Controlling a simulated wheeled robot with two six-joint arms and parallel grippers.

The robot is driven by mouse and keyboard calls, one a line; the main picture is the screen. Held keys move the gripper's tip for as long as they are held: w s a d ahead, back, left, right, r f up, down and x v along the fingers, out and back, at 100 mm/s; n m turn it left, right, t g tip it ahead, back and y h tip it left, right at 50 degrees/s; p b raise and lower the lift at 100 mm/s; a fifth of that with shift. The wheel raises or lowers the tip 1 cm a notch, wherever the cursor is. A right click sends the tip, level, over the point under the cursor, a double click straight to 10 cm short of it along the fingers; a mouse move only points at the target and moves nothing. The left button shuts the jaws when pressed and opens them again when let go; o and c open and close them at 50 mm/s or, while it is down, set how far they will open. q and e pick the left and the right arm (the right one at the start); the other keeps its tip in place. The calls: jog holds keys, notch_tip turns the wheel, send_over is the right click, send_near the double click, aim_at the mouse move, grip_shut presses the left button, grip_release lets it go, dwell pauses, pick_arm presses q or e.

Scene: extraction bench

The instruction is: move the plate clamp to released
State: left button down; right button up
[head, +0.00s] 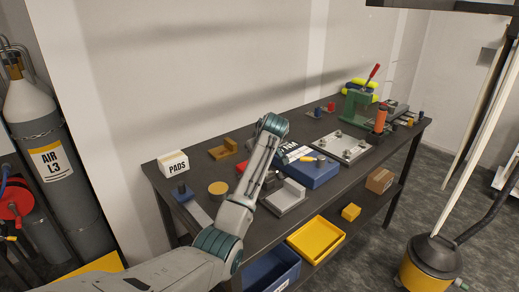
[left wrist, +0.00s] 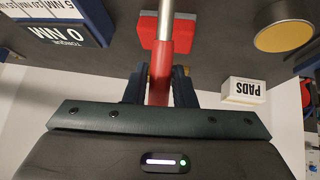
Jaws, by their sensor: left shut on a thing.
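In the left wrist view, my left gripper (left wrist: 158,90) is shut on the red grip of a lever (left wrist: 160,75), one dark finger on each side. A silver rod runs from the grip to a red and grey base (left wrist: 168,30) on the dark bench; this looks like the plate clamp. In the head view my left arm reaches over the bench and hides my fingers and most of the clamp. A bit of red (head: 241,167) shows just left of the arm. The lever's exact angle cannot be told. My right gripper is not in view.
A blue torque box (head: 318,174) stands right of my arm, with a grey metal bracket (head: 285,198) in front. A white PADS box (head: 173,163) and a round tan disc (head: 218,188) lie left. A plate with knobs (head: 342,147) and a green press (head: 355,107) stand farther right.

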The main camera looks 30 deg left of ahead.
pick_arm(q)
jog(key=shift+a+f+h, duration=0.3)
jog(key=shift+f+h, duration=0.1)
jog(key=shift+f, duration=0.05)
jog(key=shift+f+g+p, duration=0.25)
jog(key=shift+g+p, duration=0.05)
jog(key=shift+p, duration=0.1)
jog(key=shift+f+h, duration=0.1)
jog(key=shift+h, duration=0.2)
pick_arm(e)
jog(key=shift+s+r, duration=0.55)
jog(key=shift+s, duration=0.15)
pick_arm(q)
jog(key=c, duration=1.4)
grip_release()
jog(key=shift+f, duration=0.1)
jog(key=shift+o, duration=1)
jog(key=shift+w, duration=0.1)
jog(key=shift+w+a, duration=0.1)
jog(key=shift+a, duration=0.05)
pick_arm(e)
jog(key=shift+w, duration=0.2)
